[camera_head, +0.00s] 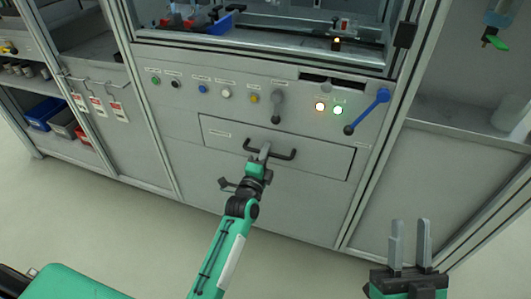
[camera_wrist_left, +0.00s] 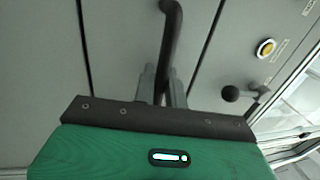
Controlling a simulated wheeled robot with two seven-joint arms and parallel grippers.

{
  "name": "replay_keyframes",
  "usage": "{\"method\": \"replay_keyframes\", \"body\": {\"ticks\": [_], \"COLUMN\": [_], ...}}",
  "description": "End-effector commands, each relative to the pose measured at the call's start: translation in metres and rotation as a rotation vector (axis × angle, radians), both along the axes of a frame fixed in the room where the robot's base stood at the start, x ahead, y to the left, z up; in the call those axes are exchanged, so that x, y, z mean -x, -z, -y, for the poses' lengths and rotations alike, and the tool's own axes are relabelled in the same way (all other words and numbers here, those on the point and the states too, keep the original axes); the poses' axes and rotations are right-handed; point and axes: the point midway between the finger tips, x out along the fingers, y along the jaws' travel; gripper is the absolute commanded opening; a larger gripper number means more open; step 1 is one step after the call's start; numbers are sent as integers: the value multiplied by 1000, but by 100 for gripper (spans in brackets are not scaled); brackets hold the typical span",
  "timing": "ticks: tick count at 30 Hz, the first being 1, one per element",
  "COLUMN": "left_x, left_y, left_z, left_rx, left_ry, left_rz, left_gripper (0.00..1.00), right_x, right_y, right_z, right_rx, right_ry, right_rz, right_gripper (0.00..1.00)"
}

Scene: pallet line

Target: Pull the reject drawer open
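The reject drawer (camera_head: 320,160) is a wide grey front in the lower panel of the machine, and it looks flush with the panel. Its dark bar handle (camera_head: 286,155) runs across the middle. My left gripper (camera_head: 264,151) is at the handle, reaching up from below. In the left wrist view the handle (camera_wrist_left: 171,38) passes between the two grey fingers (camera_wrist_left: 162,87), which sit close on both sides of it. The fingers hide part of the bar. My right gripper (camera_head: 410,245) is open and empty at the lower right, away from the drawer.
A shelf with a blue bin (camera_head: 43,113) stands at the left. The floor (camera_head: 110,220) before the machine is clear.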

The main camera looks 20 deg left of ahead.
Motion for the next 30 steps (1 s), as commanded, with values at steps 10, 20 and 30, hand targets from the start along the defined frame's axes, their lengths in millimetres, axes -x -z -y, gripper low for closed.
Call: {"method": "replay_keyframes", "body": {"ticks": [10,20,30], "left_x": [5,35,77], "left_y": [-1,-3,-2], "left_z": [0,-1,-2], "left_rx": [-1,-1,-1], "left_ry": [0,2,2], "left_rz": [-1,-4,-4], "left_gripper": [0,0,0], "right_x": [-5,-11,32], "right_y": [11,91,187], "right_z": [-5,-31,-48], "right_rx": [19,126,284], "right_ry": [-10,-82,-176], "right_rz": [-79,-532,-1082], "right_gripper": [31,31,31]}}
